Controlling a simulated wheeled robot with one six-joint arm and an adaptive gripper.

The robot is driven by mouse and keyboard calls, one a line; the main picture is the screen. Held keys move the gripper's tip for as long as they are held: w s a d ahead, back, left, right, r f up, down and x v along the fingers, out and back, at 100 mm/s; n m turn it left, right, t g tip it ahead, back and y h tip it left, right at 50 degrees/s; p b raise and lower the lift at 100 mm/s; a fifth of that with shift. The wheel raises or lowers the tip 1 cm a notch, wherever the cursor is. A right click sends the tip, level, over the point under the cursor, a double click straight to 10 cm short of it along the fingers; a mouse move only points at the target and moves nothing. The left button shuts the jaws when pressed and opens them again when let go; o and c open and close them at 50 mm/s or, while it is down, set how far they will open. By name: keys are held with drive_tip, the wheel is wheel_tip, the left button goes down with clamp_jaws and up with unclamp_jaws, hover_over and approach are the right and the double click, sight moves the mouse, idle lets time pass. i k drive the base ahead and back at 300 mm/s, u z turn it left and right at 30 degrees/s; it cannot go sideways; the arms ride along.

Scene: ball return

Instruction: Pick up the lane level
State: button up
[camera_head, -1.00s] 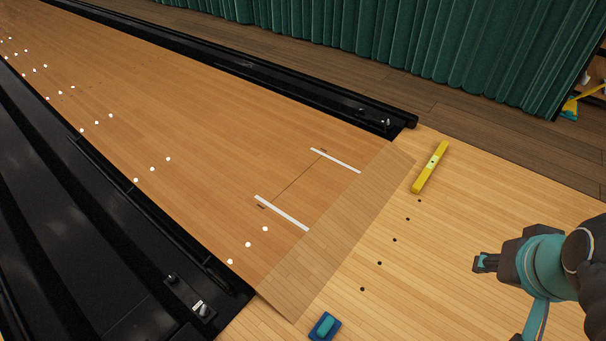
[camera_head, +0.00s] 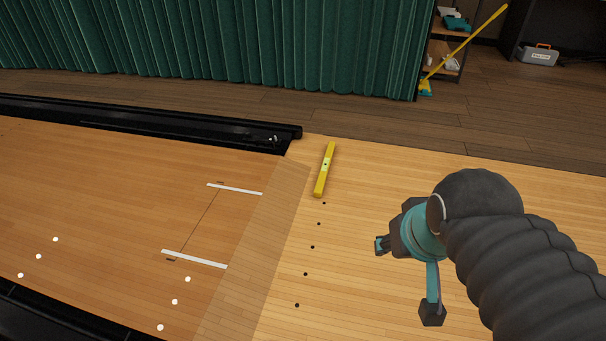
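The lane level (camera_head: 325,170) is a yellow bar with a pale vial patch in its middle. It lies flat on the light wooden floor (camera_head: 420,175), just right of the translucent strip across the lane's end. My gripper (camera_head: 380,246) is at the right of the picture, teal and dark grey, held in the air nearer to me and to the right of the level. It is clear of the level, with nothing seen in it.
The lane (camera_head: 110,185) with white lines and dots fills the left. A black gutter (camera_head: 150,124) runs behind it, ending near the level. A green curtain (camera_head: 220,50) hangs behind. A shelf, a yellow broom (camera_head: 465,45) and a toolbox (camera_head: 538,55) stand far right. Floor around the level is clear.

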sight(318, 191)
drive_tip(key=z, duration=0.55)
drive_tip(key=i, duration=2.6)
drive_tip(key=u, duration=0.7)
